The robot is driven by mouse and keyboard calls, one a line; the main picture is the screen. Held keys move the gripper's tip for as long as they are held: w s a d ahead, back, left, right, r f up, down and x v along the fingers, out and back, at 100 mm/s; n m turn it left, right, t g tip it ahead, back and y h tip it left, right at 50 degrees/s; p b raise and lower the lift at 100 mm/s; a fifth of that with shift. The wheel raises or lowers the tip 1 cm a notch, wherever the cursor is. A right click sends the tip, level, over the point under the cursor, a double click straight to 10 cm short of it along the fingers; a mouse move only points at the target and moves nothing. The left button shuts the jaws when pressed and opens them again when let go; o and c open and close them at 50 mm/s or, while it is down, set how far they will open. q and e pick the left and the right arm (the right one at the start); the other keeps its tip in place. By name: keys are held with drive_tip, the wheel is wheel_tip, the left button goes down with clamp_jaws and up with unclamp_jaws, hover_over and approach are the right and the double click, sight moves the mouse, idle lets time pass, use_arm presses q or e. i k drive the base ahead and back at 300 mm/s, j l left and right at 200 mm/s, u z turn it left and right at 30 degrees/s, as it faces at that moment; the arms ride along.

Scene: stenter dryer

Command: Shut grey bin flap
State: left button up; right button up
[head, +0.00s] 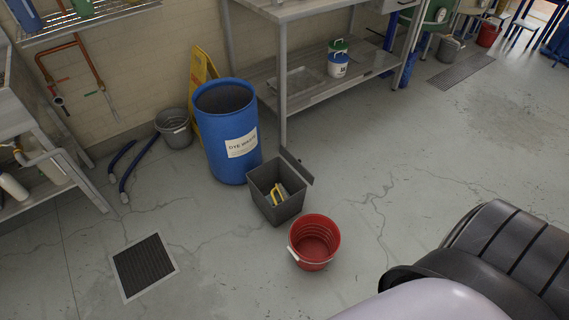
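The grey bin (262,203) stands on the floor in the middle of the head view, between a blue drum and a red bucket. Its flap (297,165) is open, tilted up at the bin's back right edge. Inside the bin lies something with a yellow part (277,193); I cannot tell what it is. Neither of my grippers shows in this view. Nothing is touching the flap.
The blue drum (226,135) labelled dye waste stands behind the bin, the red bucket (314,242) in front right. A metal table (310,92) is behind. A floor grate (143,266) lies at left. Floor right of the bin is clear.

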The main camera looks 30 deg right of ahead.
sight(296, 164)
drive_tip(key=l+u, duration=0.35)
drive_tip(key=l, duration=0.15)
drive_tip(key=l+u, duration=0.4)
drive_tip(key=l, duration=0.1)
